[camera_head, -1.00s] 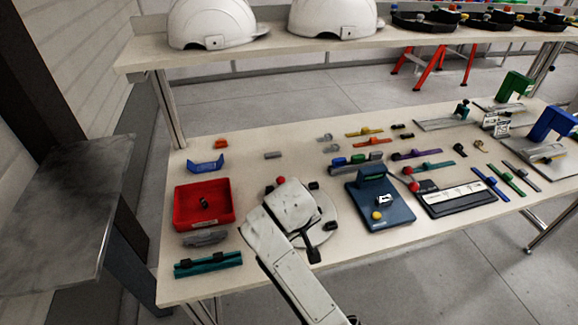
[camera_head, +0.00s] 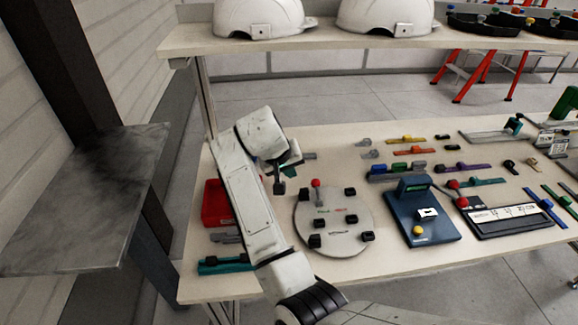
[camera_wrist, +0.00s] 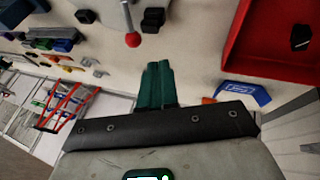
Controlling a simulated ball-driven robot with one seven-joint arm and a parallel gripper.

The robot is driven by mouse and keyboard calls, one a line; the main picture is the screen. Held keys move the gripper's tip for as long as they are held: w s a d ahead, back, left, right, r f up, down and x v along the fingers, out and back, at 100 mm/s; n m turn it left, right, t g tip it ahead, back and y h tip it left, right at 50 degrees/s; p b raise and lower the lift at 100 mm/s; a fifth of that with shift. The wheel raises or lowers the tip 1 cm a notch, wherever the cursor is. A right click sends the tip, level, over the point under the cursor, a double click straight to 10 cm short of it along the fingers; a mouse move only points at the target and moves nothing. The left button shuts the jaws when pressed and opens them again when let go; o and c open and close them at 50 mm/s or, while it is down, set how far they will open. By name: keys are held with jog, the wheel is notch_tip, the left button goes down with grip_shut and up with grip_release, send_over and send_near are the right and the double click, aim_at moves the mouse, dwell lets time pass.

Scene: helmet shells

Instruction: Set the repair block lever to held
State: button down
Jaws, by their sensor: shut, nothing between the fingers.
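A round pale plate (camera_head: 330,238) lies on the bench with a red-ball lever (camera_head: 316,184) standing near its back edge. Several black blocks sit around it, and its printed labels are too small to read. The red ball also shows at the top of the wrist view (camera_wrist: 132,40). My gripper (camera_head: 280,187) hangs in the air just left of the plate, apart from the lever. In the wrist view its green fingers (camera_wrist: 156,84) are together with nothing between them. I cannot tell from the labels which lever is the repair block's.
A red tray (camera_head: 216,204) is partly hidden behind my arm. A blue bracket (camera_wrist: 243,93) lies beside it. Right of the plate stand a dark blue device (camera_head: 425,222) with a yellow knob and a black-framed panel (camera_head: 507,218). A shelf with white helmets (camera_head: 258,17) runs behind.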

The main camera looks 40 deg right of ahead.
aim_at(317, 190)
jog(key=x, duration=0.5)
jog(key=shift+d+f, duration=0.15)
jog(key=shift+s+d+f+p, duration=0.15)
jog(key=shift+s+d+f, duration=0.15)
jog(key=shift+d, duration=0.2)
jog(key=shift+s+d+f+p, duration=0.2)
jog(key=shift+d+f, duration=0.1)
jog(key=shift+d, duration=0.2)
jog(key=shift+s+d+f+p, duration=0.1)
jog(key=shift+s+d+f, duration=0.2)
jog(key=shift+d, duration=0.25)
